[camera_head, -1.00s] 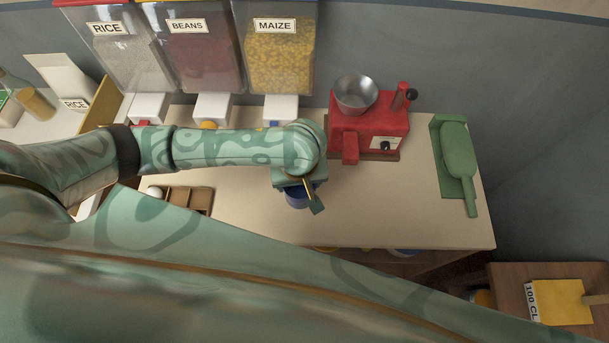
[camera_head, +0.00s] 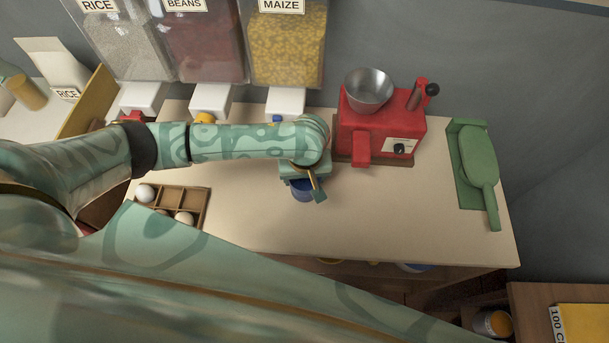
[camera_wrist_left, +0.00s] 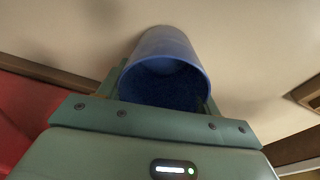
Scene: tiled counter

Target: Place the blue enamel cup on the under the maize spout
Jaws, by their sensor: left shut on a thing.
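The blue enamel cup (camera_head: 302,190) is mostly hidden under my left gripper (camera_head: 305,178) in the head view. In the left wrist view the cup (camera_wrist_left: 165,50) sits between the green fingers of the gripper (camera_wrist_left: 163,88), which is shut on it, with its open mouth and dark inside showing. I cannot tell whether the cup touches the counter. The maize dispenser (camera_head: 288,48) stands at the back, and its white spout (camera_head: 285,103) is behind my left forearm, farther back than the cup. My right gripper is not in view.
A red grinder (camera_head: 380,125) with a metal bowl stands right of my gripper. A green scoop (camera_head: 478,165) lies farther right. A wooden egg tray (camera_head: 185,205) is at the left. Beans (camera_head: 200,45) and rice (camera_head: 115,45) dispensers stand left of the maize. The front-right counter (camera_head: 400,210) is clear.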

